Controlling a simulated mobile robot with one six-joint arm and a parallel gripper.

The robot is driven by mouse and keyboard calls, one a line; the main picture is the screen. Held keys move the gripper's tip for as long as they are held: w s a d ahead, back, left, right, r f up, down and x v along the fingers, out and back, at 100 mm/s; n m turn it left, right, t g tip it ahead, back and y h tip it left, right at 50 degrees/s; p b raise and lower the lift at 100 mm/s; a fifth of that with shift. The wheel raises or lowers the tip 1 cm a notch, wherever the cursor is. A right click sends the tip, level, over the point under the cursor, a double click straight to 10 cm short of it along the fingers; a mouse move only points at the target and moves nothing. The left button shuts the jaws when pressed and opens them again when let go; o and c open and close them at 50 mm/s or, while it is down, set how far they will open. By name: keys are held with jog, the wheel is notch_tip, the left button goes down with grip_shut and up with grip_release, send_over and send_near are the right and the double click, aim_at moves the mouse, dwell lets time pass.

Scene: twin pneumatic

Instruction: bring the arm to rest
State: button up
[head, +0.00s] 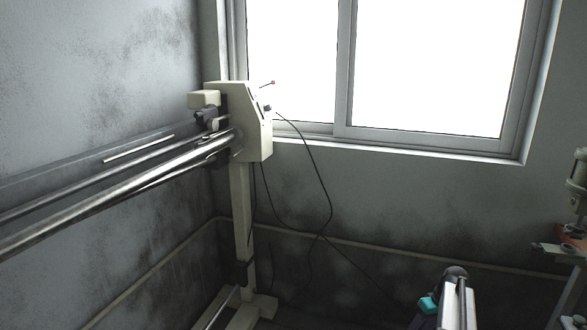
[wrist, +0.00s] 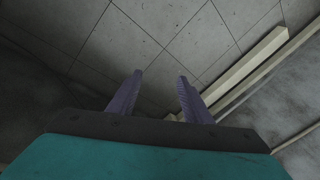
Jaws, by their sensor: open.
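My gripper (wrist: 159,75) shows in the wrist view with its two purple fingers spread apart. Nothing is between them; the grey tiled floor (wrist: 165,30) lies beyond the fingertips. In the head view part of my arm, with a teal piece, shows at the bottom right. The gripper's fingers cannot be made out there.
A beige machine (head: 262,125) with long metal rails (head: 130,195) stands at the left on a post (head: 241,215). A dark cable (head: 322,185) hangs from it below the window (head: 430,65). Other equipment (head: 578,200) stands at the right edge. A pale beam (wrist: 245,70) lies right of the fingers.

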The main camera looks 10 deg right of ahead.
jog(key=s+a+f+n+g, duration=0.1)
jog(key=s+a+f, duration=0.1)
jog(key=a+f, duration=0.6)
jog(key=s+a+f+n+g, duration=0.15)
jog(key=a+f, duration=0.25)
jog(key=a, duration=0.9)
jog(key=s+a+f+n+g, duration=0.1)
jog(key=s+a+f+g, duration=0.15)
jog(key=a+f, duration=0.55)
jog(key=s+a+f+g, duration=0.2)
jog(key=s+a+f, duration=0.1)
jog(key=s+a, duration=0.95)
jog(key=s+a+f+m+h, duration=0.1)
jog(key=s+m+h, duration=0.1)
jog(key=s, duration=0.9)
jog(key=shift+a+f+m+h, duration=0.15)
jog(key=shift+f+m+h, duration=0.15)
jog(key=shift+m, duration=0.55)
jog(key=shift+r, duration=0.1)
